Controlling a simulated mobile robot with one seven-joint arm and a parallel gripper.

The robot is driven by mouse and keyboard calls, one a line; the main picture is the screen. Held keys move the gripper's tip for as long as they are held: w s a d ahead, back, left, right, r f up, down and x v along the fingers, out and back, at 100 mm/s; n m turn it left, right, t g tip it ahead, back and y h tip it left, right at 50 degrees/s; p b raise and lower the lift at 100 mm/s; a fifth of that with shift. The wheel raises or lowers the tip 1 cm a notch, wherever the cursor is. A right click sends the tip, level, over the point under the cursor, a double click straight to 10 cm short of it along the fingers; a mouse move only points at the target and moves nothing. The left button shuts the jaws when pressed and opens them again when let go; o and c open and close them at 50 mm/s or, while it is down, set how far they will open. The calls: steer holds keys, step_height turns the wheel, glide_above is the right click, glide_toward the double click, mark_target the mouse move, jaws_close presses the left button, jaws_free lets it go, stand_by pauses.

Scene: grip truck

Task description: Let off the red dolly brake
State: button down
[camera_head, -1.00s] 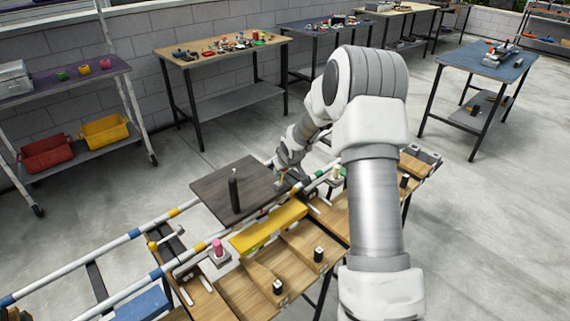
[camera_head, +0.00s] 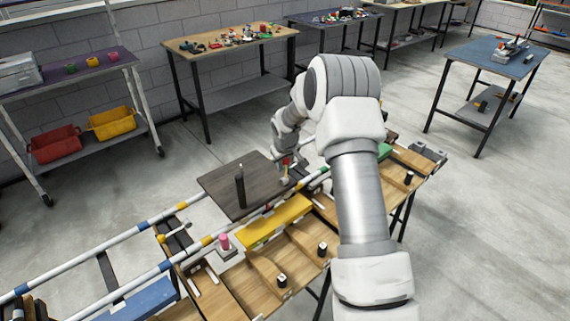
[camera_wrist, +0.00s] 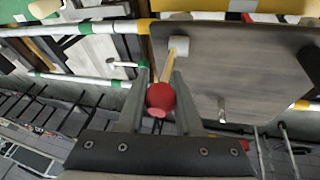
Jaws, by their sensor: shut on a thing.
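The dolly (camera_head: 222,186) is a dark grey board with a black upright post, sitting on striped rails. Its brake lever (camera_wrist: 170,62) is a pale wooden arm with a red ball knob (camera_wrist: 161,98), joined to the board by a light block near the board's edge. In the wrist view, my gripper (camera_wrist: 160,84) has its two grey fingers on either side of the red knob, shut on it. In the head view my gripper (camera_head: 287,168) is at the dolly's right end, small and partly hidden by my arm.
Striped rails (camera_head: 127,235) run beside the dolly. A yellow block (camera_head: 272,222), a pink peg (camera_head: 224,241) and several black-topped pegs stand on the wooden bench (camera_head: 222,291) in front. A shelf (camera_head: 85,141) with red and yellow bins and other tables stand behind. The floor between is clear.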

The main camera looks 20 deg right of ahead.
steer(key=c, duration=0.6)
jaws_free()
steer(key=shift+r, duration=0.1)
steer(key=v, duration=1.7)
steer(key=shift+p, duration=0.3)
steer(key=shift+s+r, duration=0.1)
steer(key=shift+r, duration=0.1)
steer(key=s+a+r+m, duration=0.1)
steer(key=s+a+r, duration=0.1)
steer(key=s+r, duration=0.5)
steer(key=s+a+r, duration=0.2)
steer(key=s+r, duration=0.3)
steer(key=s, duration=0.5)
steer(key=s+a, duration=0.2)
steer(key=s, duration=0.6)
steer(key=s+a+m+t+y, duration=0.1)
steer(key=s+a, duration=0.1)
steer(key=s, duration=0.7)
steer(key=shift+s+f+m, duration=0.25)
steer(key=shift+s+m, duration=0.05)
steer(key=shift+s, duration=0.05)
